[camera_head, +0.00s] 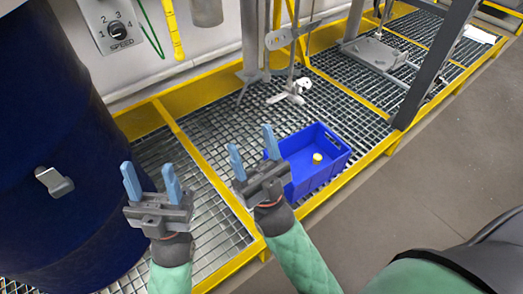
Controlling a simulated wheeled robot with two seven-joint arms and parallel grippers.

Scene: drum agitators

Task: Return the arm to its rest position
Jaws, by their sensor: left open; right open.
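My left gripper (152,182) is open and empty, with its two blue fingers pointing up and away. It is at the lower left, just right of the dark blue drum. My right gripper (253,151) is open and empty, with its blue fingers apart. It appears in front of the left edge of the blue crate. Both green-sleeved arms come in from the bottom of the view. I cannot tell how high the grippers are above the grating.
A dark blue drum (45,120) fills the left side. A blue crate (335,165) holding a small yellow item (317,158) stands on the yellow-edged grating (225,125). A metal agitator (293,92) stands behind. A speed dial box (115,30) is at upper left. Grey floor (440,150) is clear at right.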

